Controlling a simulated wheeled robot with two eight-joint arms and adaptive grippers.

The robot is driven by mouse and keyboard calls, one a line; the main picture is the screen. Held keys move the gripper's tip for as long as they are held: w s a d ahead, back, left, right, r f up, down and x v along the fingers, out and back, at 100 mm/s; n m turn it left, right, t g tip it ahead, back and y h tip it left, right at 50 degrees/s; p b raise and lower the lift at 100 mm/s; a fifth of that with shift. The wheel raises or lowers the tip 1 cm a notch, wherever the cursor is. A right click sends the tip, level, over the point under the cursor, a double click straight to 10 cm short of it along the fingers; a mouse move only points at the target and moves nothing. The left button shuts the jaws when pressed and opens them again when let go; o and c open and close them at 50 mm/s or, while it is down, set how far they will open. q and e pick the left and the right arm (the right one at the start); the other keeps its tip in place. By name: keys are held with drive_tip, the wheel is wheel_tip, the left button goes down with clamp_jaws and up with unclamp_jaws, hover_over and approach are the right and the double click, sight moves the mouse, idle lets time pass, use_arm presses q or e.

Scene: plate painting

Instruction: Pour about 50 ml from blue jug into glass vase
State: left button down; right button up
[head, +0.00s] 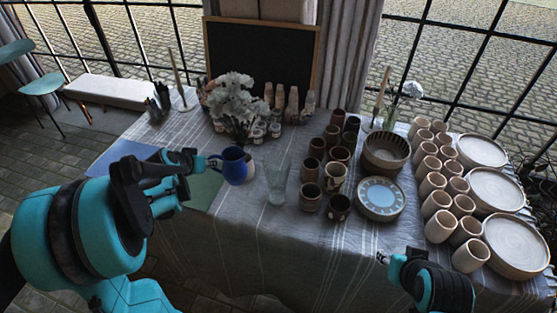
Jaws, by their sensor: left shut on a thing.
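The blue jug (234,168) is left of the middle of the table and looks upright. My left gripper (203,163) is shut on the jug at its left side, where the handle is. The clear glass vase (277,184) stands upright to the right of the jug, with a small gap between them. I cannot tell how much liquid is in either one. My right gripper (384,258) is at the table's front edge, far from both; its fingers are too small to read.
Several brown cups (310,195) stand close to the right of the vase, beside a patterned plate (380,199) and a bowl (387,153). Several tan cups (436,204) and stacked plates fill the right end. White flowers (235,100) stand behind the jug. The cloth in front of the vase is clear.

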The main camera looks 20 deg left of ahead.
sight(212, 157)
use_arm(q)
drive_tip(key=shift+w+d+r+m+y+p, duration=0.1)
drive_tip(key=shift+d+r+m+y+p, duration=0.25)
drive_tip(key=shift+r+p, duration=0.4)
drive_tip(key=shift+d+r+m+y+p, duration=0.15)
drive_tip(key=shift+d+r+y+p, duration=0.25)
drive_tip(key=shift+r+p, duration=0.3)
drive_tip(key=shift+w+d+r+m+g+y+p, duration=0.15)
drive_tip(key=shift+d+r+m+g+y+p, duration=0.2)
drive_tip(key=shift+d+r+y+p, duration=0.45)
drive_tip(key=shift+w+d+r+m+y+p, duration=0.15)
drive_tip(key=shift+d+r+y+p, duration=0.1)
drive_tip(key=shift+r+p, duration=0.15)
drive_tip(key=shift+d+r+m+y+p, duration=0.1)
drive_tip(key=shift+d+r+y+p, duration=0.15)
drive_tip(key=shift+r, duration=0.25)
drive_tip(key=d+r+m+y+p, duration=0.1)
drive_tip(key=d+r+y+p, duration=0.2)
drive_tip(key=r, duration=0.2)
drive_tip(key=shift+w+d+r+m, duration=0.15)
drive_tip(key=shift+w+m, duration=0.2)
drive_tip(key=shift+m, duration=0.05)
drive_tip(key=shift+w+d+r+m+g+y+b, duration=0.15)
drive_tip(key=shift+d+m+g+y+b, duration=0.2)
drive_tip(key=shift+y, duration=0.3)
drive_tip(key=shift+d+r+m+y, duration=0.25)
drive_tip(key=shift+d+r+y, duration=0.25)
drive_tip(key=shift+r, duration=0.1)
